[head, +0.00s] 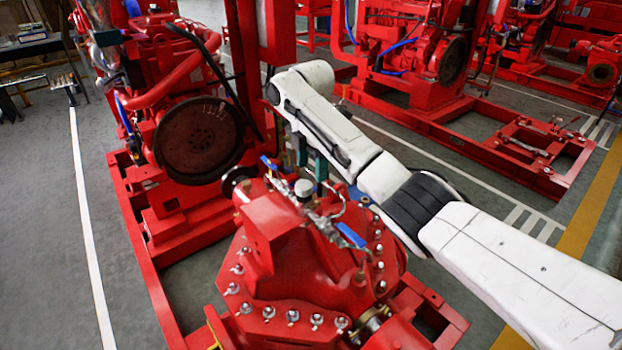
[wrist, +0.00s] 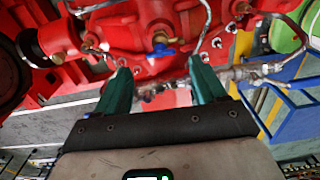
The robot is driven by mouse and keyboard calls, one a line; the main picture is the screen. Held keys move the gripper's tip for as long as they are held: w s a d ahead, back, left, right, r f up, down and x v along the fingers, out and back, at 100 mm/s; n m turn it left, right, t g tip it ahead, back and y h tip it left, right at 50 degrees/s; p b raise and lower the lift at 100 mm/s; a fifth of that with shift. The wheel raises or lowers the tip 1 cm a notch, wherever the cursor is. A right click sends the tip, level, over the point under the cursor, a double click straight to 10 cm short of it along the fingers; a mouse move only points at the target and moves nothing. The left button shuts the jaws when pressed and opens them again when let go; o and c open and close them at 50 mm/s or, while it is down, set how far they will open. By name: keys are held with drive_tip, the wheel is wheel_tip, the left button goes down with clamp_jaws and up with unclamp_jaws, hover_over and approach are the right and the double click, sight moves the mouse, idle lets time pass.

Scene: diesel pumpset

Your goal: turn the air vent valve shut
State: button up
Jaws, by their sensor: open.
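A small valve with a blue handle (wrist: 163,50) and brass body sits on the red pump casing (wrist: 100,25) in the wrist view. The handle lies ahead of the gap between my fingers, apart from them. My gripper (wrist: 162,76) is open, with two green fingers and nothing held. In the head view my gripper (head: 309,160) hangs over the top of the red pump, near metal pipework. Two blue levers show there, one left of my gripper (head: 268,163) and one lower right (head: 351,236). I cannot tell for certain which is the air vent valve.
A thin metal pipe with fittings (wrist: 240,74) runs across just beyond my fingers. A round gauge-like cap (head: 304,188) stands close below my gripper. A dark flywheel (head: 198,140) is to the left.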

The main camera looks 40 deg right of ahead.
drive_tip(key=shift+f, duration=2.3)
drive_tip(key=c, duration=1.1)
